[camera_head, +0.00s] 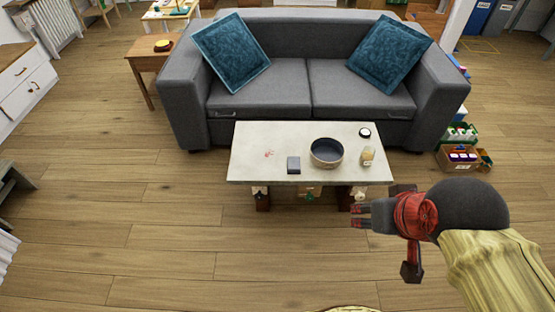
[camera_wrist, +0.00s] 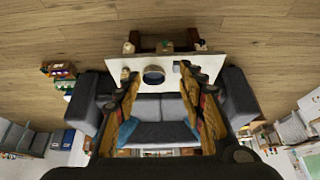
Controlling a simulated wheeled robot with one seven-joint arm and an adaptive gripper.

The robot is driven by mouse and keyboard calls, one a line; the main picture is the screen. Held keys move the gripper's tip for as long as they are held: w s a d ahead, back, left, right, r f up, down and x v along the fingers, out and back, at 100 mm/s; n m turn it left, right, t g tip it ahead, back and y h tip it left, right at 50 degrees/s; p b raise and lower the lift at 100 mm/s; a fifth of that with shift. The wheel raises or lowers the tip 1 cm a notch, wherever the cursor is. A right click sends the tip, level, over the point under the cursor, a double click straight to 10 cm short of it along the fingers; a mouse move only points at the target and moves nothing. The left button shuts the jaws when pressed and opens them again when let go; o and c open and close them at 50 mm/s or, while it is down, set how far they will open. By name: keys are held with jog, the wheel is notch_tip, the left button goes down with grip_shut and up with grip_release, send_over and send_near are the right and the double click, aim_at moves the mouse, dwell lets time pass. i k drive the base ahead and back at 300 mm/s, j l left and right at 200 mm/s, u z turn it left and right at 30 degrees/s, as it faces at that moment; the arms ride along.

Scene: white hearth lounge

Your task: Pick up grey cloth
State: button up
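A small flat grey square (camera_head: 293,164), which looks like the folded grey cloth, lies on the pale low table (camera_head: 255,140), left of a dark-lined bowl (camera_head: 326,152). My gripper (camera_head: 358,215) is in front of the table's right part, pointing left in the head view and apart from the cloth. In the wrist view my gripper (camera_wrist: 158,72) shows two fingers spread wide with nothing held between them. The bowl (camera_wrist: 153,75) appears between them. The cloth cannot be made out clearly there, near the right finger.
A small jar (camera_head: 368,156) and a dark round-topped item (camera_head: 365,132) stand on the table's right side. A grey sofa (camera_head: 260,90) with blue cushions stands behind. Crates (camera_head: 458,157) lie right of the sofa. Wooden floor (camera_head: 150,230) is clear at front left.

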aim_at(293, 165)
jog(key=i+j+z, duration=0.1)
jog(key=i+j, duration=0.15)
jog(key=i+j+z, duration=0.25)
jog(key=i+j, duration=0.2)
jog(key=j, duration=0.25)
jog(key=i+j+z, duration=0.15)
jog(key=j, duration=0.2)
jog(key=i+j+z, duration=0.1)
jog(key=i+j, duration=0.15)
jog(key=j, duration=0.15)
